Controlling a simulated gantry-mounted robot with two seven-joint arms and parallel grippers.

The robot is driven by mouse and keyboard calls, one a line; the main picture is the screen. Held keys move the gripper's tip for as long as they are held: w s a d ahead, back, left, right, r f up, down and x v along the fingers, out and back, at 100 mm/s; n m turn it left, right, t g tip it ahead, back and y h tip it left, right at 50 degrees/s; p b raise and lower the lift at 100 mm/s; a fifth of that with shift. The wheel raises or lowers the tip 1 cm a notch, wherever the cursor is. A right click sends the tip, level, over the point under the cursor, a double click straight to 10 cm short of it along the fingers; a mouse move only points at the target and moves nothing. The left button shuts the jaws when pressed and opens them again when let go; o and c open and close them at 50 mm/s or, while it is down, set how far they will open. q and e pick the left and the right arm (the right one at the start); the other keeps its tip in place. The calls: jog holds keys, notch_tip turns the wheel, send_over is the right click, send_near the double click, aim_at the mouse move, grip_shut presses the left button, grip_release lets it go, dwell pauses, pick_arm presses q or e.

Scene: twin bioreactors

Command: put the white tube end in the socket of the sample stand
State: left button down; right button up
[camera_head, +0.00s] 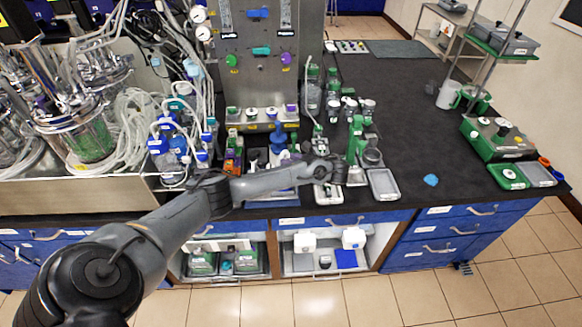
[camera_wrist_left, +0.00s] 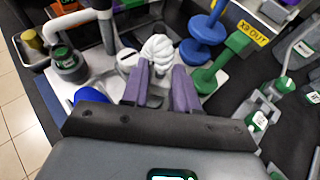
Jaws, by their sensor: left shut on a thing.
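My left gripper (camera_head: 328,172) reaches over the front of the dark bench, above a small pale tray (camera_head: 328,194). In the left wrist view its two purple-grey fingers (camera_wrist_left: 163,92) are shut on a white ribbed piece, which I take for the white tube end (camera_wrist_left: 158,52). The ribbed part stands up beyond the fingertips; its lower part is hidden between them. A pale stand plate with a slot (camera_wrist_left: 127,60), perhaps the sample stand, lies just behind. I cannot make out its socket or whether the tube end touches it. My right gripper is not in view.
A green stand (camera_head: 357,138) and a grey tray (camera_head: 383,184) are close to the right of my left gripper.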

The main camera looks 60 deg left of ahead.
pick_arm(q)
jog(key=shift+f, duration=1.1)
jog(key=c, duration=0.9)
grip_release()
jog(key=shift+f, duration=0.15)
jog(key=shift+o, duration=0.2)
jog(key=shift+d+r, duration=0.15)
jog(key=shift+r, duration=0.05)
jog(key=v, duration=0.3)
jog(key=shift+w+d+r, duration=0.15)
jog(key=shift+d, duration=0.2)
jog(key=shift+p+v, duration=3.35)
jog(key=shift+v, duration=0.6)
